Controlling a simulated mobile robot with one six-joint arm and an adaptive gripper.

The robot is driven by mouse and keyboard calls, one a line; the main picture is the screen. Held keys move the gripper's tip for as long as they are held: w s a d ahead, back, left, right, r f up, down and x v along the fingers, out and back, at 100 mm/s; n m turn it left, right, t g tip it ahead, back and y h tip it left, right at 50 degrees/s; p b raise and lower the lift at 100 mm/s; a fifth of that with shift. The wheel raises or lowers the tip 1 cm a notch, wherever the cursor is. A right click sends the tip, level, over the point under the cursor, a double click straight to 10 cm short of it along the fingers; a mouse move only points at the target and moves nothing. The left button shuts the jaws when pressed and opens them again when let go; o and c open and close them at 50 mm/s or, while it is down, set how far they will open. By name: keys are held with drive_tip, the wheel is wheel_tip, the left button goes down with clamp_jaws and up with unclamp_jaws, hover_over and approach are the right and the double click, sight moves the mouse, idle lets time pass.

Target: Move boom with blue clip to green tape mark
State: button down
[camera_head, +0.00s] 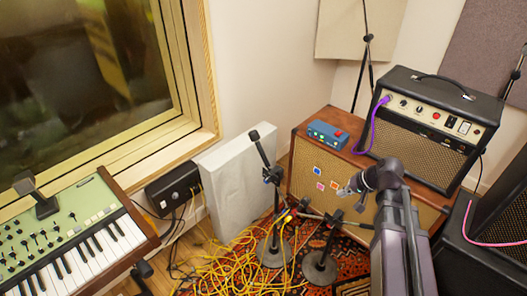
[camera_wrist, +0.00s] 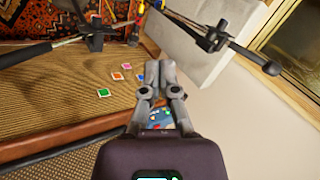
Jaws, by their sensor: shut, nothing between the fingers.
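In the head view, a microphone boom (camera_head: 261,151) rises on a stand in front of the wooden speaker cabinet, with a dark clip (camera_head: 272,175) on it. The same boom shows in the wrist view (camera_wrist: 237,53). A second, lower boom (camera_head: 340,220) lies nearly level on another stand. I cannot make out which clip is blue. In the wrist view, a green tape mark (camera_wrist: 103,92) is on the cabinet front near pink, orange and blue marks. My gripper (camera_head: 346,189) is shut and empty, in front of the cabinet; it also shows in the wrist view (camera_wrist: 158,70).
The wooden cabinet (camera_head: 301,147) carries a blue pedal box (camera_head: 328,134) and a black amplifier (camera_head: 433,125). Yellow cables (camera_head: 230,262) tangle on the rug around the stand bases. A grey panel (camera_head: 228,185) leans left of the stands. A keyboard (camera_head: 75,240) stands at left.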

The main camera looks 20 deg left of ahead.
drive_tip(key=w+a+m+t+y+b, duration=0.1)
drive_tip(key=w+a+y+b, duration=0.4)
drive_tip(key=a, duration=0.4)
drive_tip(key=w+a+m+t+y+b, duration=0.1)
drive_tip(key=w+a+m+y+b, duration=0.1)
drive_tip(key=w+a+y+b, duration=0.4)
drive_tip(key=w+a+b, duration=0.1)
drive_tip(key=a+b, duration=0.2)
drive_tip(key=a, duration=0.1)
drive_tip(key=shift+w+a+t+y+b, duration=0.2)
drive_tip(key=shift+a+t+y+b, duration=0.1)
drive_tip(key=shift+b, duration=0.1)
drive_tip(key=shift+a+f, duration=0.1)
drive_tip(key=x, duration=1.3)
drive_tip(key=shift+w+a, duration=0.2)
drive_tip(key=shift+a, duration=0.1)
drive_tip(key=shift+w, duration=0.15)
drive_tip(key=shift+w+f+p, duration=0.1)
drive_tip(key=shift+p, duration=0.25)
